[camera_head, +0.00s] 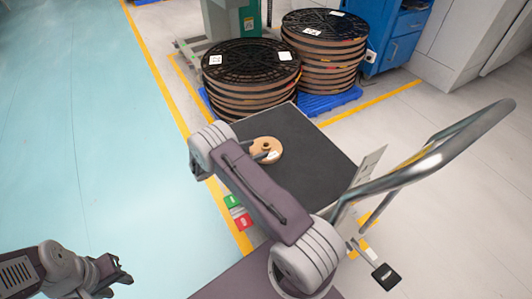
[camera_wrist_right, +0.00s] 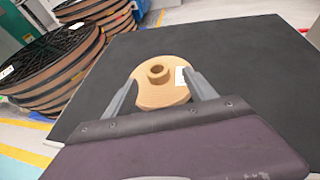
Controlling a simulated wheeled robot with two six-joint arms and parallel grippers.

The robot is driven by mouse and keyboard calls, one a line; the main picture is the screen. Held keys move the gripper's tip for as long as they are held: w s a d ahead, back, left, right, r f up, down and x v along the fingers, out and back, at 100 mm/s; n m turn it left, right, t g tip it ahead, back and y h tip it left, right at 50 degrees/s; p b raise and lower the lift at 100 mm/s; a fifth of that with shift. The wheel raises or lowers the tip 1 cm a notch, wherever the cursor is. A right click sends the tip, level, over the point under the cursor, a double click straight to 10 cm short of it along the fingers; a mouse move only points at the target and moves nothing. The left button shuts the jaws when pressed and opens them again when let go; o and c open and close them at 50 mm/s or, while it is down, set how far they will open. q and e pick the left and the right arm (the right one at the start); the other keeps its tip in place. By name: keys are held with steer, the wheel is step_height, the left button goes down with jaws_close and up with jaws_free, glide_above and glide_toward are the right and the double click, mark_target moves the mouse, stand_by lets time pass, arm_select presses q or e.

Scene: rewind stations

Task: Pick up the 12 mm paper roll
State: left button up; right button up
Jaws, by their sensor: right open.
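The tan paper roll (camera_head: 267,147) lies flat on the dark top of a cart (camera_head: 310,148). It has a raised core in its middle and a white label, and it also shows in the right wrist view (camera_wrist_right: 160,94). My right gripper (camera_wrist_right: 164,88) is open, with one finger at each side of the roll's near part. I cannot tell whether the fingers touch it. In the head view my right arm hides part of the cart and most of that gripper. My left gripper (camera_head: 118,272) is at the lower left, away from the cart, and its jaws are too small to read.
Two stacks of large black-topped reels, a near one (camera_head: 250,66) and a far one (camera_head: 325,28), stand on blue pallets behind the cart. A metal handrail (camera_head: 440,155) curves along the right. The blue-green floor at left is clear.

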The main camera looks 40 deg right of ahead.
mark_target(263, 146)
steer(key=b+x, duration=0.1)
steer(key=x, duration=0.1)
steer(key=b+x, duration=0.1)
steer(key=x, duration=0.1)
steer(key=shift+w+d+f+b, duration=0.25)
steer(key=shift+w+f+b, duration=0.05)
steer(key=shift+b, duration=0.1)
steer(key=shift+w+d, duration=0.1)
steer(key=shift+d, duration=0.15)
steer(key=shift+r, duration=0.1)
jaws_close()
